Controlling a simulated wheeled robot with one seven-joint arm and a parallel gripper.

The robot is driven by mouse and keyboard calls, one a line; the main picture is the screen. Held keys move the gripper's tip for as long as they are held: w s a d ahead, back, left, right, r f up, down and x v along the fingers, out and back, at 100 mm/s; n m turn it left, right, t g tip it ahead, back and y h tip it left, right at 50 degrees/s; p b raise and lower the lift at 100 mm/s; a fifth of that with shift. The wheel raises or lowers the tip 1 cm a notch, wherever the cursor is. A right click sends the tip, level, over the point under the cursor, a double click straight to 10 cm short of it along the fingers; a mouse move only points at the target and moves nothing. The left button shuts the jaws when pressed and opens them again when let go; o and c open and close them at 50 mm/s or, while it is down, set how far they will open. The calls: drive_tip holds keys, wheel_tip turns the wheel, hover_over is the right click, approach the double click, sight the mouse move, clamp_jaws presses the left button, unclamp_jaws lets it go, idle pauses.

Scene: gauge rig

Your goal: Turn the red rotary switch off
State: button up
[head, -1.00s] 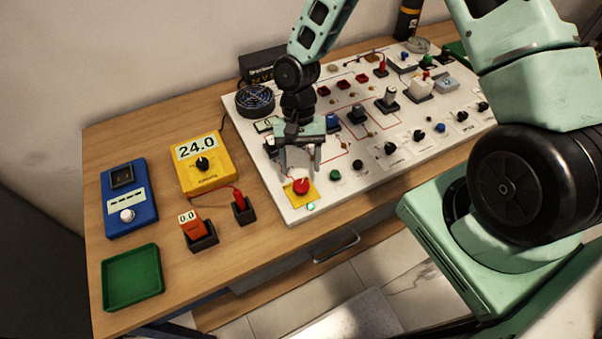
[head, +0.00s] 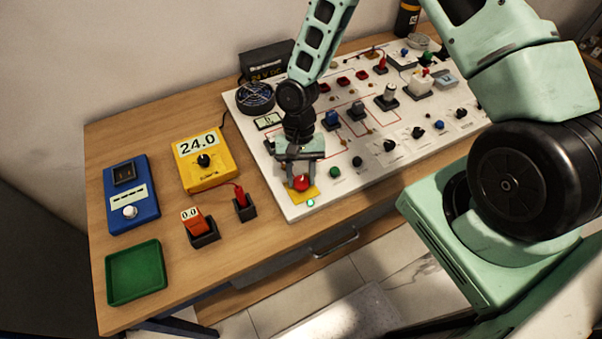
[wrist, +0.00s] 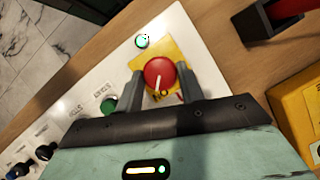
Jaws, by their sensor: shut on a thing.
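The red rotary switch (head: 301,183) sits on a yellow plate (head: 311,194) at the near left corner of the white panel. In the wrist view the red knob (wrist: 158,72) shows a pale pointer line on its face, and the yellow plate (wrist: 176,50) lies under it. My gripper (head: 301,180) is down at the switch, with a finger on either side of the knob, and is shut on it. The fingers hide part of the knob's sides. A small green lamp (head: 310,203) beside the plate is lit; it also shows in the wrist view (wrist: 142,41).
A green button (head: 335,172) and several black knobs stand right of the switch on the white panel (head: 290,208). A red plug in a black holder (head: 245,206) and a yellow meter (head: 204,160) stand to the left. A green tray (head: 136,272) lies at the front left.

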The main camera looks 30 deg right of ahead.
drive_tip(key=shift+n, duration=0.3)
drive_tip(key=n+h+b, duration=0.1)
drive_tip(key=n+b, duration=0.1)
drive_tip(key=n, duration=0.1)
drive_tip(key=shift+w+a+n+h, duration=0.1)
drive_tip(key=shift+a+n+h, duration=0.05)
drive_tip(key=shift+n+h, duration=0.2)
drive_tip(key=n+h+b, duration=0.1)
drive_tip(key=n, duration=0.1)
drive_tip(key=n+b, duration=0.1)
drive_tip(key=n, duration=0.1)
drive_tip(key=shift+a+n+h, duration=0.15)
drive_tip(key=shift+n+h, duration=0.1)
drive_tip(key=shift+h, duration=0.1)
drive_tip(key=n+b, duration=0.1)
drive_tip(key=n, duration=0.1)
drive_tip(key=n+t+h, duration=0.1)
drive_tip(key=n, duration=0.1)
drive_tip(key=shift+a+h+b, duration=0.2)
drive_tip(key=shift+h+b, duration=0.1)
drive_tip(key=shift+b, duration=0.1)
drive_tip(key=shift+s+n+t+h+b, duration=0.2)
drive_tip(key=shift+n+t+b, duration=0.2)
drive_tip(key=shift+n, duration=0.85)
drive_tip(key=shift+s+n+t+h+b, duration=0.1)
drive_tip(key=shift+n+t+h+b, duration=0.25)
drive_tip(key=shift+n, duration=0.9)
drive_tip(key=o, duration=1)
drive_tip(key=shift+a+r, duration=0.1)
drive_tip(key=shift+r, duration=0.05)
